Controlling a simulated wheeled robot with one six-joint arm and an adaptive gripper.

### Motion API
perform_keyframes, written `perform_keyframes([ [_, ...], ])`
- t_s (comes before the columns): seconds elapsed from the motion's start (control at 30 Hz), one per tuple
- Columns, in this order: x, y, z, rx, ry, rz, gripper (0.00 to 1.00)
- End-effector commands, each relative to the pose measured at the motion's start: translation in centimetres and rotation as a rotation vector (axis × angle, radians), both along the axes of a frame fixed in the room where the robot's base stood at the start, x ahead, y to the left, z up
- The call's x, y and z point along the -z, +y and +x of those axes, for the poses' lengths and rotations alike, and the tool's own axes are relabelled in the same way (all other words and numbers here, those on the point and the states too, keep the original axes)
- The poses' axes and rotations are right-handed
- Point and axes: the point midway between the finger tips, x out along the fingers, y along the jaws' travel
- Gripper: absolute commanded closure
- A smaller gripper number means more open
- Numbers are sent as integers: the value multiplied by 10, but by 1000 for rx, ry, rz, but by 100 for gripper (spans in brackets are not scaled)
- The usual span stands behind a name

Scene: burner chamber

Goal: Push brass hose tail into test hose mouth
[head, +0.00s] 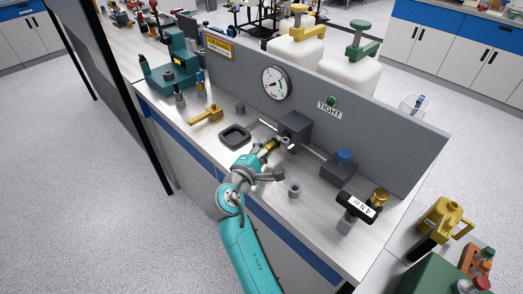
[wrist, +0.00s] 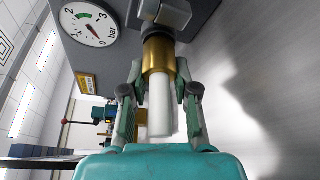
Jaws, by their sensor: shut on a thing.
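My gripper (head: 264,149) reaches over the bench from the front and is shut on the brass hose tail (head: 271,145). In the wrist view, the fingertips of my gripper (wrist: 159,78) clasp the sides of the brass hose tail (wrist: 158,55). A pale cylinder (wrist: 160,105) runs back from the brass between the fingers. Beyond the brass is a dark ring with a light grey piece (wrist: 166,12), probably the test hose mouth, which also shows in the head view (head: 285,140) by a dark block. The brass lines up with it; I cannot tell whether they touch or how deep.
The dark block (head: 295,128) stands against the grey back panel, below a round gauge (head: 275,83) and a "TIGHT" sign (head: 329,110). A black square tray (head: 235,136) lies left of my gripper. A grey ring (head: 295,189) and a blue-topped block (head: 341,170) stand right.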

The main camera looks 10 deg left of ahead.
Motion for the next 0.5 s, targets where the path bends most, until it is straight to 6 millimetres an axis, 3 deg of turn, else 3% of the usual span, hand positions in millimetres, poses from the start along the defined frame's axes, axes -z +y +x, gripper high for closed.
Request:
perform_keyframes([
  [0.07, 0, -1, 2, 0, 0, 1, 100],
  [0.1, 0, -1, 1, -1, -1, 0, 61],
  [0.2, 0, -1, 1, -1, -1, 0, 42],
  [0.5, 0, 0, 0, -1, 0, 0, 42],
])
